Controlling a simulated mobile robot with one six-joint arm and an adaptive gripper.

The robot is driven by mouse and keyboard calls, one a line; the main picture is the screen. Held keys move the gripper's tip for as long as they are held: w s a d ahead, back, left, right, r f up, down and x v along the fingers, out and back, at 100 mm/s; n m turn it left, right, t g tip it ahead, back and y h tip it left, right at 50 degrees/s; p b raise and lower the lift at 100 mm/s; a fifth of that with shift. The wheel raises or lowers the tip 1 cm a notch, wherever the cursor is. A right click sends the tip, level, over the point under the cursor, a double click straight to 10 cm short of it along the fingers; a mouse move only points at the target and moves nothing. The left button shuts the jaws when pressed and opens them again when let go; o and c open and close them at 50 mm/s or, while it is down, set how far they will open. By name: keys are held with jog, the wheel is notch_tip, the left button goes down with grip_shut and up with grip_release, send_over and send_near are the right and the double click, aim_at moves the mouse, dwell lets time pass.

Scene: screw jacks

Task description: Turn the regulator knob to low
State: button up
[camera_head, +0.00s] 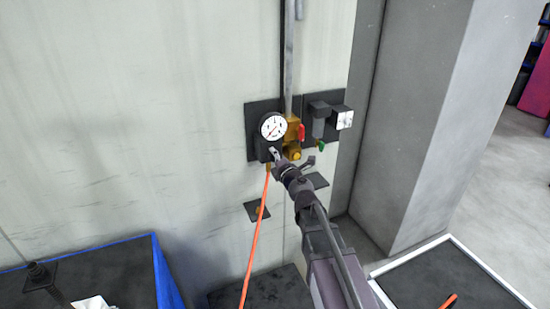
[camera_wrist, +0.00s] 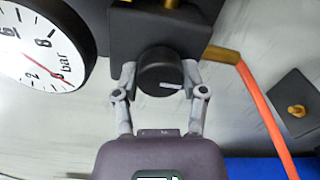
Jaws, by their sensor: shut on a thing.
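The regulator knob (camera_wrist: 158,76) is a round black knob with a white pointer line, below a dark regulator block (camera_wrist: 160,32) in the wrist view. My gripper (camera_wrist: 159,78) has one finger on each side of the knob and is shut on it. The white pointer line lies toward the right of the knob's face. A white pressure gauge (camera_wrist: 42,45) marked "bar" with a red needle is at the left. In the head view the gauge (camera_head: 273,126) is on the wall, and my gripper (camera_head: 275,154) reaches just below it, hiding the knob.
An orange hose (camera_head: 256,235) hangs from the regulator. A red handle (camera_head: 301,132) and brass fittings (camera_head: 293,153) sit to the right of the gauge. A blue-edged dark table (camera_head: 110,275) is at the lower left; a white-edged dark surface (camera_head: 450,275) is at the lower right.

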dwell(0.4)
jog(key=o, duration=1.1)
jog(key=shift+o, duration=0.2)
jog(key=shift+s, duration=0.1)
jog(key=v, duration=0.7)
jog(key=shift+s+d, duration=0.15)
